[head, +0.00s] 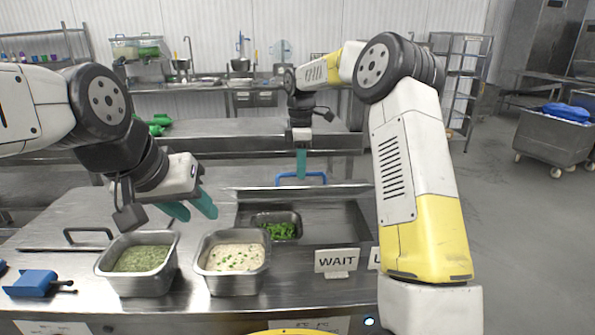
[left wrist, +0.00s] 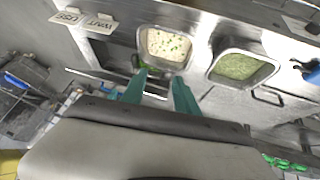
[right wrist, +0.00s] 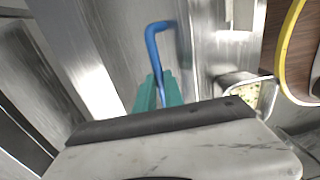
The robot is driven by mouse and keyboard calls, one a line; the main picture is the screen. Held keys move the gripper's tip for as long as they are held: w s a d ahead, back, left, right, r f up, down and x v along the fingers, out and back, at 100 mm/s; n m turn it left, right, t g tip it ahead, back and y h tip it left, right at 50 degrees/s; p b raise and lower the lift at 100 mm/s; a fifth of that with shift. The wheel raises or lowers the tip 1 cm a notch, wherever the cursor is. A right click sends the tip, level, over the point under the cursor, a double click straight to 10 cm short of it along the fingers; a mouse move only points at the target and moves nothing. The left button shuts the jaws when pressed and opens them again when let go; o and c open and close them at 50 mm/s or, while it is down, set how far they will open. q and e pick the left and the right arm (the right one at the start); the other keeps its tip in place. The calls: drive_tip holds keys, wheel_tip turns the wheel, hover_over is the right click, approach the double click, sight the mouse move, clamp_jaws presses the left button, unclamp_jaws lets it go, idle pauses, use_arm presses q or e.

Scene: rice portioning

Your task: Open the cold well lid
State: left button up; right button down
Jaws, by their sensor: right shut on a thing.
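The cold well lid (head: 343,188) has a blue handle (head: 315,178) and lies at the back of the well, whose front part is uncovered. I cannot tell whether it is tilted or slid back. My right gripper (head: 301,166) is shut on the handle from above. In the right wrist view the blue handle (right wrist: 153,45) runs between the teal fingers. My left gripper (head: 190,208) is open and empty above the counter, behind the two front pans. Its spread fingers (left wrist: 159,92) show in the left wrist view.
A pan of chopped greens (head: 283,229) sits in the open well. A pan of green food (head: 140,258) and a pan of pale rice (head: 235,257) stand in front. A WAIT sign (head: 336,262) stands right of them. A blue tool (head: 32,284) lies at far left.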

use_arm(q)
drive_tip(key=shift+c, duration=0.3)
drive_tip(key=c, duration=0.3)
drive_tip(key=shift+w+f+m, duration=0.1)
drive_tip(key=shift+w+m, duration=0.15)
drive_tip(key=shift+m, duration=0.15)
drive_tip(key=c, duration=0.4)
drive_tip(key=w+m, duration=0.1)
drive_tip(key=m, duration=0.1)
drive_tip(key=w+m, duration=0.1)
drive_tip(key=m, duration=0.1)
drive_tip(key=w+d+f+m+y, duration=0.1)
drive_tip(key=m, duration=0.2)
drive_tip(key=shift+w+g, duration=0.3)
drive_tip(key=shift+w, duration=0.05)
clamp_jaws()
drive_tip(key=m+t+y, duration=0.1)
drive_tip(key=m, duration=2.7)
approach(285, 190)
drive_tip(key=shift+w+f, duration=0.25)
drive_tip(key=shift+f, duration=0.8)
drive_tip(key=shift+w+f, duration=0.25)
drive_tip(key=shift+f, duration=0.75)
drive_tip(key=shift+w+f, duration=0.25)
drive_tip(key=shift+f, duration=0.8)
